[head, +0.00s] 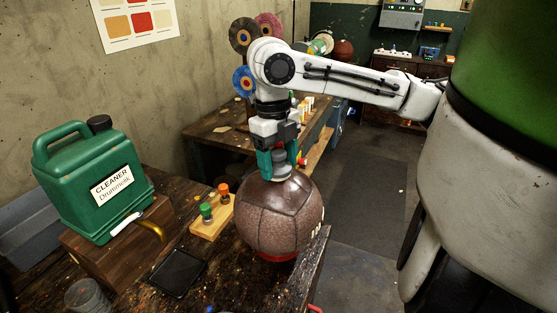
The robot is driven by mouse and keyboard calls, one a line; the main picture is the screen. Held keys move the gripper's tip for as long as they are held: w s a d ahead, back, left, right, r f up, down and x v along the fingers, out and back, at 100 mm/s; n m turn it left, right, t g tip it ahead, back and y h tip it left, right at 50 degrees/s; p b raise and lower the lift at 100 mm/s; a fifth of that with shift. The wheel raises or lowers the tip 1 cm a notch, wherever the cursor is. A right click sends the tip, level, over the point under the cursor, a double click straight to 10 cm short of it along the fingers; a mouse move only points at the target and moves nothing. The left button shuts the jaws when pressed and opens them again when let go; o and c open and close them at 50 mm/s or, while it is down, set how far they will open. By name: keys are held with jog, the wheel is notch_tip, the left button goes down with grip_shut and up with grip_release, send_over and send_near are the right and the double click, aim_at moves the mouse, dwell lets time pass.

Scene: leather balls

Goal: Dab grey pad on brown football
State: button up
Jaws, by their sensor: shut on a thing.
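The brown football (279,219) is a panelled, pebbled leather ball resting on a red ring (277,257) at the workbench's right edge. My gripper (281,160) points straight down above the ball, with its green fingers shut on the grey pad (282,166). The pad is a small rounded grey piece between the fingers. Its lower side is at the top of the ball and looks to be touching or very close to it; I cannot tell which. The ball's far side is hidden.
A green cleaner canister (92,180) stands on a wooden box at left. A small wooden stand (211,222) with green and orange pieces sits left of the ball. A dark tray (179,273) and a clear cup (86,296) are in front. Open floor lies right of the bench.

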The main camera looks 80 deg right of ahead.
jog(key=shift+r, duration=0.1)
dwell(0.5)
notch_tip(320, 180, up, 7)
jog(key=p, duration=0.6)
jog(key=shift+p, duration=0.35)
